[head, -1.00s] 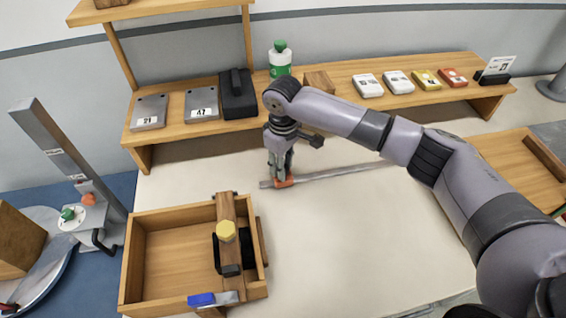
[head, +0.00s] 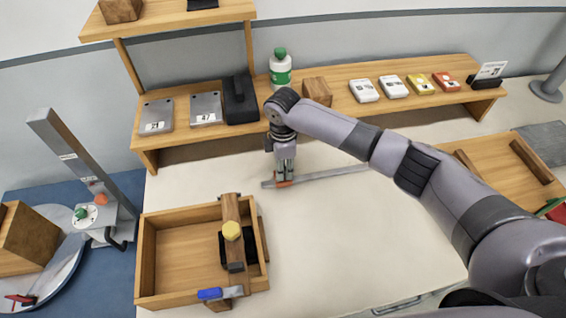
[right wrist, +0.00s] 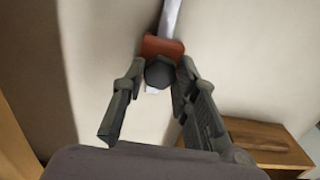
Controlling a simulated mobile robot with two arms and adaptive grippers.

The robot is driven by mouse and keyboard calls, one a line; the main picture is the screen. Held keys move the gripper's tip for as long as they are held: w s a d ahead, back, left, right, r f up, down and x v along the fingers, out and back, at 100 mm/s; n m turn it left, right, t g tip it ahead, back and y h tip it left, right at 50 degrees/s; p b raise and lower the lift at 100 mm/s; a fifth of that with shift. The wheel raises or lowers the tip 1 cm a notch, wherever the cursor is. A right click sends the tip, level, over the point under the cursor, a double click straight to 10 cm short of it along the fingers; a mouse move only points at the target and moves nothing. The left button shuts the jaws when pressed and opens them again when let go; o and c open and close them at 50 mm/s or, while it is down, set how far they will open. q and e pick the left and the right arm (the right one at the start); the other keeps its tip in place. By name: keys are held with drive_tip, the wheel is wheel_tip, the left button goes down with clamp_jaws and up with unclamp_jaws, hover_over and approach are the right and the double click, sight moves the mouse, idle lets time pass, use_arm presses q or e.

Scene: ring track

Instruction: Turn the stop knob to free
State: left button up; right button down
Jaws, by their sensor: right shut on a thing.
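A grey metal rail (head: 335,175) lies on the pale table, with an orange stop (head: 283,184) near its left end. In the right wrist view the orange stop (right wrist: 162,46) sits across the rail (right wrist: 170,15), and a dark rounded stop knob (right wrist: 159,73) stands on it. My right gripper (head: 284,177) points down over the stop. In the right wrist view its fingers (right wrist: 159,78) are on both sides of the knob, shut on it. The knob's setting marks cannot be read; a small white patch shows beside it. My left gripper is not in view.
A wooden shelf (head: 440,96) with a green-capped bottle (head: 280,69) and several small boxes runs along the back. The table front of the rail is clear.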

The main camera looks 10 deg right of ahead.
drive_tip(key=n, duration=0.2)
drive_tip(key=shift+n+p, duration=0.3)
drive_tip(key=shift+n, duration=0.1)
drive_tip(key=n, duration=0.3)
drive_tip(key=shift+n, duration=0.3)
drive_tip(key=n, duration=0.3)
drive_tip(key=shift+n, duration=2)
drive_tip(key=c, duration=1.2)
unclamp_jaws()
drive_tip(key=shift+c, duration=0.2)
